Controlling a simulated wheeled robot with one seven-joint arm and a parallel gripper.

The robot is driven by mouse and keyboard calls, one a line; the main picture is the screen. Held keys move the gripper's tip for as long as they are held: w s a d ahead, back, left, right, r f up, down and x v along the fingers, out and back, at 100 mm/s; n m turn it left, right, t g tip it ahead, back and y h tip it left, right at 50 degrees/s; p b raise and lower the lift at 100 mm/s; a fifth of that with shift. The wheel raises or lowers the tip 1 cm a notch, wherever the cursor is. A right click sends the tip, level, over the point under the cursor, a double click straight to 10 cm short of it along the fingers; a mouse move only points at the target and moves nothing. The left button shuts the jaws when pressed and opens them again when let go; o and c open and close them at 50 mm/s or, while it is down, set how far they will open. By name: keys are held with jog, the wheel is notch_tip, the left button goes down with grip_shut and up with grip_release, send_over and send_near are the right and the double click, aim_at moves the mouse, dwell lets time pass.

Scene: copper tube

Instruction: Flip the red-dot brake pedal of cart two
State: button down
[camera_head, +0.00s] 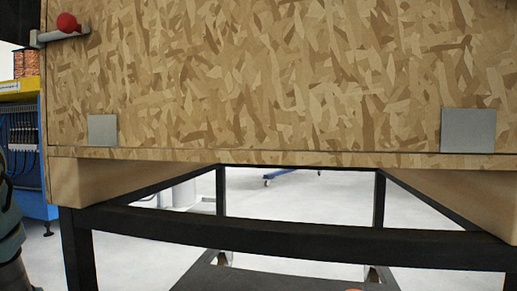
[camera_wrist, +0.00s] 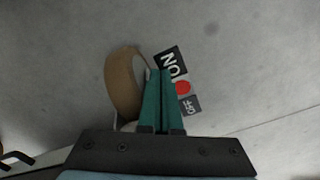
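In the wrist view, a dark pedal plate (camera_wrist: 171,63) with white lettering, apparently "ON", shows beside my gripper's fingers. A red dot (camera_wrist: 183,87) sits below it, with a smaller grey lettered patch (camera_wrist: 190,106) under the dot. A tan wheel (camera_wrist: 122,85) curves on the left side of the fingers. My gripper (camera_wrist: 158,72) has two teal fingers close together, with nothing visible held between them. Its tips overlap the view of the wheel and pedal; I cannot tell whether they touch. The fingers hide part of both.
In the head view, a chipboard crate (camera_head: 270,75) stands on a black cart frame (camera_head: 290,237). A red knob (camera_head: 68,23) sits at its upper left. A blue and yellow rack (camera_head: 22,130) stands at left. Grey floor (camera_wrist: 250,60) fills most of the wrist view.

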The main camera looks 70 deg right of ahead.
jog(key=shift+f, duration=0.2)
notch_tip(320, 180, up, 7)
jog(key=p, duration=0.6)
jog(key=shift+p, duration=0.3)
dwell(0.5)
